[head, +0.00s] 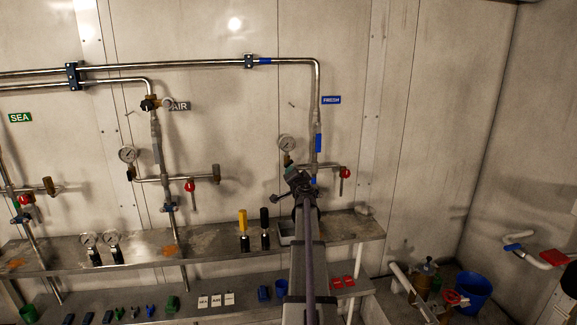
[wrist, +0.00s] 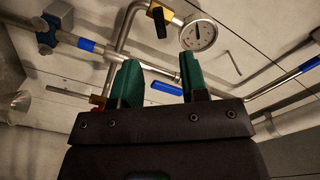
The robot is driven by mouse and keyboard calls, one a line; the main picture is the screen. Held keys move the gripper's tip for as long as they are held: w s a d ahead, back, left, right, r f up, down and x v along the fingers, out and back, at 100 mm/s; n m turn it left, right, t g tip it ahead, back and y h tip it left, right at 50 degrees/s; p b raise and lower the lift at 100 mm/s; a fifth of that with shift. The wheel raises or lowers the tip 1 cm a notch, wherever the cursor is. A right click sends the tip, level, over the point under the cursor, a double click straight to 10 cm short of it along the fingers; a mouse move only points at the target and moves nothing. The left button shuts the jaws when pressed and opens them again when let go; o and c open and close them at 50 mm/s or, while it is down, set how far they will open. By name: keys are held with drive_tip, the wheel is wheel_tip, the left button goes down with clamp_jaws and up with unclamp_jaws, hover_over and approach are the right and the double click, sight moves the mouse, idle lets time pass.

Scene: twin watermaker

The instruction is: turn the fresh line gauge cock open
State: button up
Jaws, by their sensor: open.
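The fresh line runs down the wall beside the blue FRESH label (head: 331,99). Its round white gauge (head: 286,142) sits left of the pipe, and it also shows in the wrist view (wrist: 198,34). The gauge cock, brass with a black handle (wrist: 160,22), is beside the gauge in the wrist view, its handle lying across the thin tube. In the head view the cock is small and partly behind my gripper (head: 297,180). My gripper, with green fingers, also shows in the wrist view (wrist: 160,72). It is open and empty, apart from the cock and below it.
A red-handled valve (head: 345,173) hangs right of the fresh pipe. The AIR line with its gauge (head: 127,154) stands to the left. Below is a metal shelf (head: 340,226) with yellow and black bottle-like items. The wall right of the FRESH label is bare.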

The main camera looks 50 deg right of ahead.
sight(289, 165)
drive_tip(key=x, duration=1.1)
drive_tip(key=shift+s, duration=0.1)
drive_tip(key=shift+c, duration=0.2)
clamp_jaws()
